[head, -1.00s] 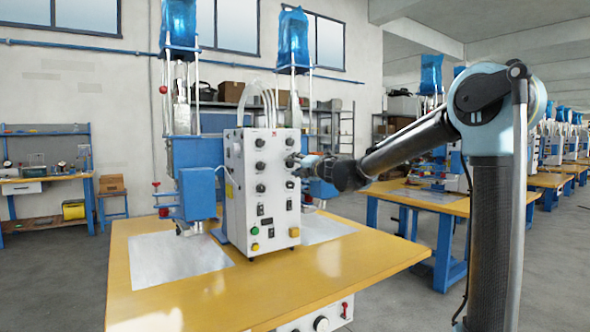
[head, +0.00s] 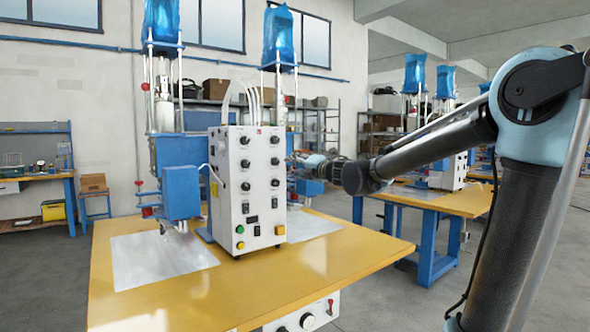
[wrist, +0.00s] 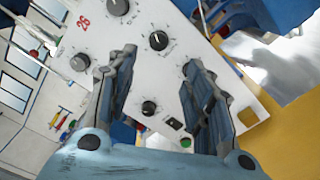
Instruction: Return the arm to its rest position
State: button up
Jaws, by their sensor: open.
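My gripper (wrist: 158,72) is open and empty in the wrist view, its two dark fingers apart. Between and beyond them is the white control box (wrist: 152,38), tilted in this view, with black knobs, a green button and a red "26". In the head view, my gripper (head: 298,160) shows small at the right edge of the control box (head: 247,190); its fingertips are hard to make out. My arm stretches from the right of the head view towards the machine, bent at a high elbow. I cannot tell how far the fingers are from the box.
The yellow table (head: 300,285) carries the blue welding machine (head: 180,175) and the box. Another yellow table (head: 455,200) with a machine stands at right behind my arm. A workbench (head: 35,180) is at far left. Grey floor (head: 385,305) is clear right of the near table.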

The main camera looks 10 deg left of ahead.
jog(key=w+d+f+m+t+h, duration=0.1)
jog(key=d+m+t+h, duration=0.35)
jog(key=d, duration=0.65)
jog(key=w+d+f+m+t+h, duration=0.1)
jog(key=w+d+f+m+h, duration=0.1)
jog(key=d+m+h, duration=0.55)
jog(key=s+d+f+m+g+h, duration=0.2)
jog(key=s+d+f+m, duration=0.25)
jog(key=d, duration=0.55)
jog(key=s+d+f+m+g+h, duration=0.1)
jog(key=s+d+f+m+g, duration=0.15)
jog(key=d+f+m, duration=0.55)
jog(key=s+d+f+m+g+h, duration=0.1)
jog(key=s+d+f+m+g, duration=0.1)
jog(key=s+d+f, duration=0.4)
jog(key=s+d+f+m+g+h, duration=0.1)
jog(key=s+d+f+m+g, duration=0.2)
jog(key=s, duration=0.4)
jog(key=s+a+f+m+g+y, duration=0.2)
jog(key=s+f+m+g+y, duration=0.1)
jog(key=s+f, duration=1)
jog(key=s+m+g, duration=0.1)
jog(key=s+g, duration=0.1)
jog(key=s, duration=0.2)
jog(key=shift+a, duration=0.25)
jog(key=shift+s, duration=0.1)
